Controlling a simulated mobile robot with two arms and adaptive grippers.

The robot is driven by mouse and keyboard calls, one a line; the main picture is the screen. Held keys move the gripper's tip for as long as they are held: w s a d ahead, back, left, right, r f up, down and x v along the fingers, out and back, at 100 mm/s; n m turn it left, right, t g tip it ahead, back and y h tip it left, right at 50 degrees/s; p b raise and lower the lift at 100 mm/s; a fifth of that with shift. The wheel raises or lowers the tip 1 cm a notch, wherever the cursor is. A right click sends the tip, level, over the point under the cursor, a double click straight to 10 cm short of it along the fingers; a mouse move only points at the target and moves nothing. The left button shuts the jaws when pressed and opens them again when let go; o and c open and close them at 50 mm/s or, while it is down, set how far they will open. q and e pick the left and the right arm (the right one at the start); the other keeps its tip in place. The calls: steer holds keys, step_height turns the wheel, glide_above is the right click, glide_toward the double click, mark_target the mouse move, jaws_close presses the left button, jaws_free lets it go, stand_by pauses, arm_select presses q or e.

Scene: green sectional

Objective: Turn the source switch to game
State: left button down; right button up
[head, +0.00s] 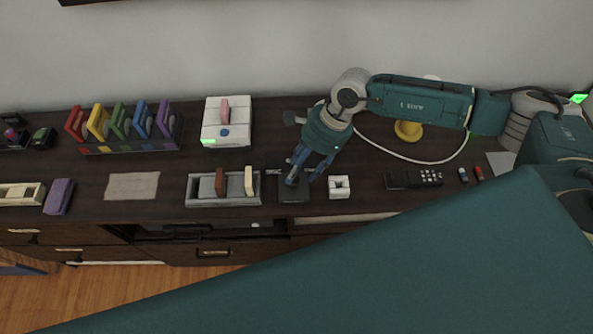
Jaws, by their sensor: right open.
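A small dark box (293,195) stands near the front edge of the dark cabinet top and looks like the source switch. Its knob and any markings are mostly hidden by my fingers or too small to read. My right gripper (303,175) points down over this box with its fingers apart, one on each side of its upper part. I cannot tell whether the fingers touch it. My left gripper is not in view.
A grey tray (205,190) with upright cartridges stands just left of the box. A white console (226,132) with a pink cartridge stands behind. A white cable (420,160) curves at the back right.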

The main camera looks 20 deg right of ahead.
mark_target(297, 178)
steer(key=shift+x, duration=1.5)
steer(key=shift+c, duration=0.5)
steer(key=shift+a, duration=0.1)
steer(key=c, duration=1)
